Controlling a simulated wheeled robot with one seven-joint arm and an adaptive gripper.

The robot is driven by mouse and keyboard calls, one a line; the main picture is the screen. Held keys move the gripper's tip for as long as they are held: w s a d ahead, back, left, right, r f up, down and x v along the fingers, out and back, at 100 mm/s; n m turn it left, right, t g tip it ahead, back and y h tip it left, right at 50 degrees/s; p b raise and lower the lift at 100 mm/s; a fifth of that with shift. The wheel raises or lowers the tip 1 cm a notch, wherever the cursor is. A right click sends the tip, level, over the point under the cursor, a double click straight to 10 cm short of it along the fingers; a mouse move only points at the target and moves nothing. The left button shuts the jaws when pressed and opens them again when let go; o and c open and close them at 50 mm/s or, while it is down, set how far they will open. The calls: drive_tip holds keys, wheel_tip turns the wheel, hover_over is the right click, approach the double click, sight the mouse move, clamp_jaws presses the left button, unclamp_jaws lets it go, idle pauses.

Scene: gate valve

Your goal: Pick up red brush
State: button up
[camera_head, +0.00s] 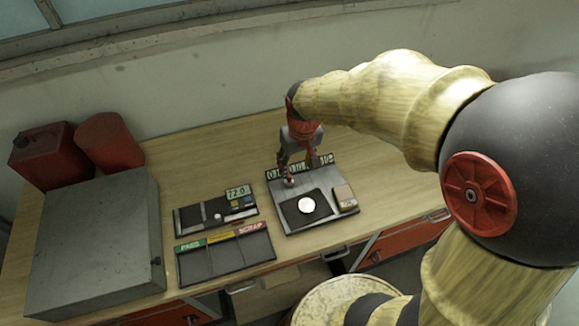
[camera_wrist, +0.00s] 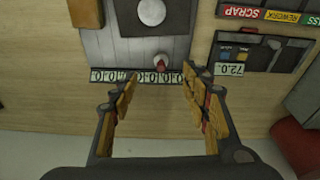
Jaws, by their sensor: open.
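A small red upright item with a pale base (camera_wrist: 160,62) stands near the numbered edge of a grey board (camera_wrist: 102,48). It may be the red brush, but it is too small to tell. In the head view, the red item (camera_head: 289,181) shows just below my gripper (camera_head: 297,166). My gripper is open and points down over the board's far edge. In the wrist view, my gripper (camera_wrist: 157,83) has its wood-coloured fingers spread wide, with the red item ahead of the gap between them. Nothing shows between the fingers.
The board carries a black pad with a white disc (camera_head: 307,205) and a tan block (camera_head: 344,194). A display tray (camera_head: 215,212) and a PASS/SCRAP tray (camera_head: 226,258) lie left. A grey box (camera_head: 95,240) and red cans (camera_head: 50,152) stand further left. The wooden bench (camera_head: 385,190) is clear at right.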

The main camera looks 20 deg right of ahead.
drive_tip(key=w+f+p, duration=0.1)
drive_tip(key=w+p, duration=0.2)
drive_tip(key=p, duration=0.1)
drive_tip(key=g+p, duration=0.2)
drive_tip(key=p, duration=0.3)
hover_over(289, 179)
drive_tip(key=shift+n, duration=0.3)
drive_tip(key=f, duration=0.4)
drive_tip(key=shift+w+d+f, duration=0.1)
drive_tip(key=shift+w+f, duration=0.15)
drive_tip(key=shift+f, duration=1.6)
drive_tip(key=shift+w+f+p, duration=0.2)
drive_tip(key=shift+f+p, duration=0.5)
drive_tip(key=shift+f, duration=2.05)
drive_tip(key=shift+c, duration=0.7)
clamp_jaws()
